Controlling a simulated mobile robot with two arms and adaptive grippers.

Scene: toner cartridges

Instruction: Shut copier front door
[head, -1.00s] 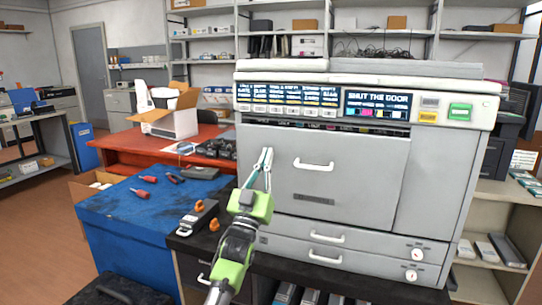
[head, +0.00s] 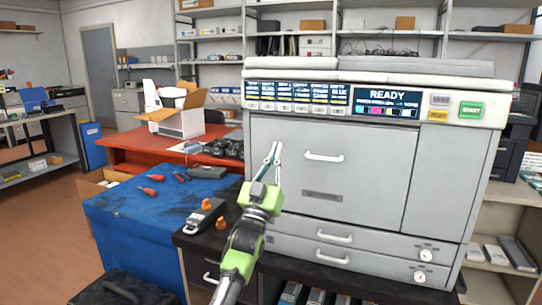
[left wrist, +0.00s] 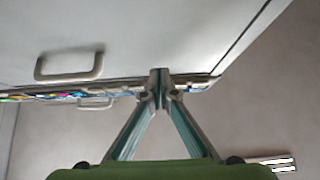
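The grey copier (head: 450,170) stands on a dark counter. Its wide front door (head: 370,185), with a white handle (head: 324,156), sits flush in the front, with no gap along its top edge. The display (head: 387,103) above reads READY. My left gripper (head: 274,146) is in front of the door's left part, left of the handle. In the left wrist view its fingers (left wrist: 159,75) meet at the tips with nothing between them, and a pale panel with a handle (left wrist: 70,65) shows beyond them. I cannot tell whether the tips touch the door. My right gripper is not in view.
Two drawers (head: 335,237) lie below the door. A dark device (head: 204,216) and orange items stand on the counter left of my arm. A blue table (head: 130,225) with red-handled tools and a red table (head: 125,150) are further left. Shelves line the back wall.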

